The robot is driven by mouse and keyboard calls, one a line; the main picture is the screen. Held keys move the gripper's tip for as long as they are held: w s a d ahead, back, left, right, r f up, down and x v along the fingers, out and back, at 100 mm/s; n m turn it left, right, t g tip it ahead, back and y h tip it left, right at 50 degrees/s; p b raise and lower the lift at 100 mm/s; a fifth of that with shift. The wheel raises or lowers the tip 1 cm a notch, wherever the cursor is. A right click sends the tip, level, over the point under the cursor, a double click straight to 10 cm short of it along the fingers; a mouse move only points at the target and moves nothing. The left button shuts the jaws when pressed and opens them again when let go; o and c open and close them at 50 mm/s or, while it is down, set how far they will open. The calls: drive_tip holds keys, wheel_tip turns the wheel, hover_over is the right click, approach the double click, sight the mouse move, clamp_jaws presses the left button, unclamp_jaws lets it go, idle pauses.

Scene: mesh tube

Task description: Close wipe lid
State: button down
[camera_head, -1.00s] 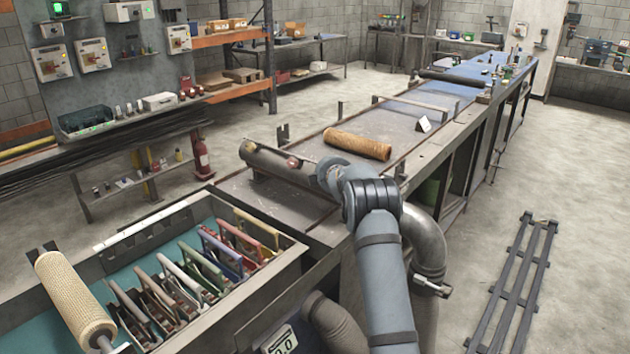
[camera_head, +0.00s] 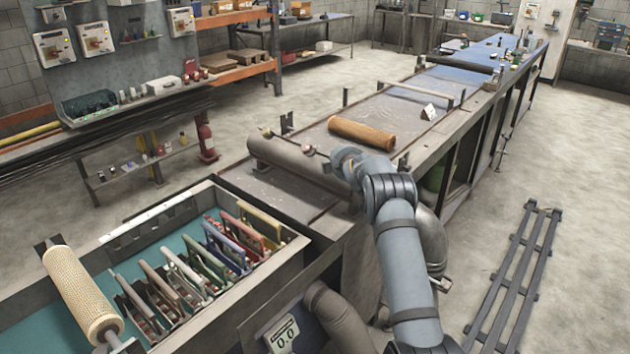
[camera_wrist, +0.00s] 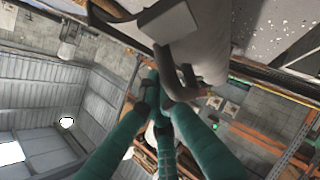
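I cannot pick out a wipe lid with certainty in either view. My arm reaches up from the bottom of the head view, and its far end stands over the near end of the long bench (camera_head: 300,200), beside a grey cylinder (camera_head: 300,165). My gripper's fingertips cannot be made out there. In the wrist view, several teal bars (camera_wrist: 165,110) run from the bottom toward the middle and come close together. Just past them is a pale, rounded body with a grey plate (camera_wrist: 165,22) and a grey curved bar (camera_wrist: 185,80). Whether they touch is unclear.
A tan roll (camera_head: 362,133) lies on the bench. An open bin (camera_head: 125,235) with several coloured frames stands at lower left, with a woven roller (camera_head: 80,290) at its near edge. A slatted rack (camera_head: 515,280) lies on the floor at right; the floor around it is clear.

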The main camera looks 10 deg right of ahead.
drive_tip(key=shift+w+d+f, duration=0.1)
drive_tip(key=shift+d+f, duration=0.15)
drive_tip(key=shift+f, duration=0.2)
drive_tip(key=shift+w+d+f, duration=0.1)
drive_tip(key=shift+d+f, duration=0.1)
drive_tip(key=shift+f, duration=0.2)
drive_tip(key=shift+a+r+b, duration=0.2)
drive_tip(key=shift+r+b, duration=0.15)
drive_tip(key=shift+r, duration=0.1)
drive_tip(key=r, duration=0.2)
drive_tip(key=a+r, duration=0.1)
drive_tip(key=shift+s+a, duration=0.1)
drive_tip(key=shift+s, duration=0.2)
drive_tip(key=s+d+r+b, duration=0.1)
drive_tip(key=s+r+b, duration=0.2)
drive_tip(key=s+r, duration=0.4)
drive_tip(key=shift+s, duration=0.7)
